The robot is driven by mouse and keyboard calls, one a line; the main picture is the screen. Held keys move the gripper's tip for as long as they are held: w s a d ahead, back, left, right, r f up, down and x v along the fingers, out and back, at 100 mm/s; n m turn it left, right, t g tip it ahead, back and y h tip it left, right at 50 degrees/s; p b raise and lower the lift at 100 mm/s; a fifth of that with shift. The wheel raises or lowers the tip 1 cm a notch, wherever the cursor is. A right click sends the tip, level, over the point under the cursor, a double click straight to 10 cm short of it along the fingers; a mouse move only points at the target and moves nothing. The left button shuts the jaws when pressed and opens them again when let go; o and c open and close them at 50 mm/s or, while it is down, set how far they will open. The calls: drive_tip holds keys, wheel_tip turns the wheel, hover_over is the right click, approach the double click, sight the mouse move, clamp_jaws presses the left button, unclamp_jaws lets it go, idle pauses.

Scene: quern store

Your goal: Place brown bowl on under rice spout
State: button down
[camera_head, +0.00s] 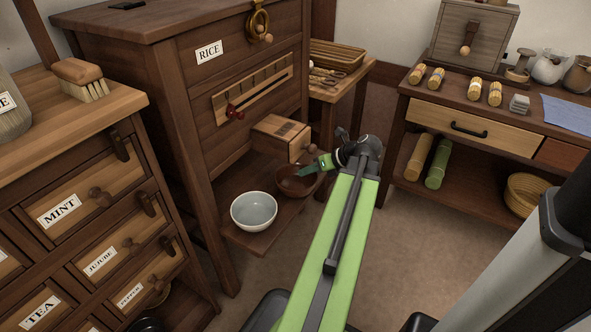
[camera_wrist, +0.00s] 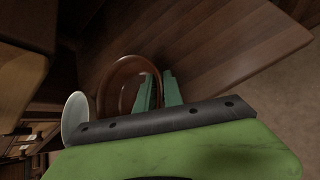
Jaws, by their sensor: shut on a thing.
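The brown bowl (camera_head: 290,184) is at the back of the low wooden shelf (camera_head: 262,236), below the wooden rice spout (camera_head: 280,136) that juts from the cabinet labelled RICE. Whether the bowl rests on the shelf or hangs just above it I cannot tell. My gripper (camera_head: 309,168) comes in from the right and is shut on the bowl's rim. In the wrist view the rim of the brown bowl (camera_wrist: 103,88) runs between the green fingers of my gripper (camera_wrist: 159,90). The far side of the bowl is partly hidden.
A pale grey-white bowl (camera_head: 254,211) stands on the same shelf, close in front of the brown bowl. It also shows in the wrist view (camera_wrist: 75,118). A drawer cabinet (camera_head: 75,200) stands at left. A side table (camera_head: 470,105) stands at right, with open floor between.

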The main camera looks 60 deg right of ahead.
sight(297, 169)
drive_tip(key=shift+w, duration=0.6)
drive_tip(key=w, duration=0.1)
drive_tip(key=w+f+b, duration=0.1)
drive_tip(key=w, duration=0.1)
drive_tip(key=shift+w+a, duration=0.15)
drive_tip(key=shift+a, duration=0.05)
drive_tip(key=shift+r, duration=0.2)
drive_tip(key=shift+f, duration=0.25)
drive_tip(key=c, duration=1.5)
unclamp_jaws()
drive_tip(key=shift+r, duration=0.1)
drive_tip(key=shift+o, duration=0.2)
